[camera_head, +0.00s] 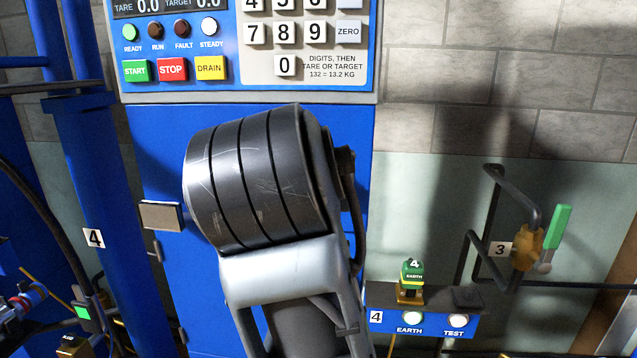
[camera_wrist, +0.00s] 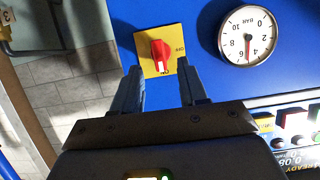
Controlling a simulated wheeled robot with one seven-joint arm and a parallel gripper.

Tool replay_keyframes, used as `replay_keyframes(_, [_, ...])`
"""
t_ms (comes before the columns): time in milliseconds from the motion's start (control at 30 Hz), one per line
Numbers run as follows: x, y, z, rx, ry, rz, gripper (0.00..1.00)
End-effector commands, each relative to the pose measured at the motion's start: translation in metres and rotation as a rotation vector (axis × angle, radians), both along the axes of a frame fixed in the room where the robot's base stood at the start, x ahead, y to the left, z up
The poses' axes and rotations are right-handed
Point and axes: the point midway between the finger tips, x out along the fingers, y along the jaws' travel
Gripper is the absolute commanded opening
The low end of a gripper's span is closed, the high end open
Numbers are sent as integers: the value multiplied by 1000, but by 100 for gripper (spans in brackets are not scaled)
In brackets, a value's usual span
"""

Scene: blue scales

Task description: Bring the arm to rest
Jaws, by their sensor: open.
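My arm (camera_head: 260,180) rises in the middle of the head view, in front of the blue cabinet (camera_head: 160,260). The gripper itself does not show in the head view. In the wrist view my gripper (camera_wrist: 163,92) is open, its two fingers apart with nothing between them. A red rotary switch (camera_wrist: 162,55) on a yellow plate shows beyond the fingertips. I cannot tell the distance between the fingertips and the switch, but no contact shows.
The control panel has green START (camera_head: 136,71), red STOP (camera_head: 172,69) and yellow DRAIN (camera_head: 210,67) buttons. A green-handled valve (camera_head: 528,245) and an earth box (camera_head: 425,322) stand at right. A pressure gauge (camera_wrist: 247,35) is near the switch. Pipes and cables crowd the left.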

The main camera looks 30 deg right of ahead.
Motion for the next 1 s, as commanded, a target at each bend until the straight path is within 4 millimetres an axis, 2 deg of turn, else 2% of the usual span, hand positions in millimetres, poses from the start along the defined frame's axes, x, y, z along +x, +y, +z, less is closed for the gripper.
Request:
replay_keyframes(200, [-9,6,4,2,-1,-1,43])
replay_keyframes(667, [-9,5,3,-2,1,1,43])
replay_keyframes(767, [-9,3,-7,-23,8,15,43])
replay_keyframes(833, [-8,0,-22,-55,15,42,43])
replay_keyframes(1000, [-13,-8,-73,-158,35,145,43])
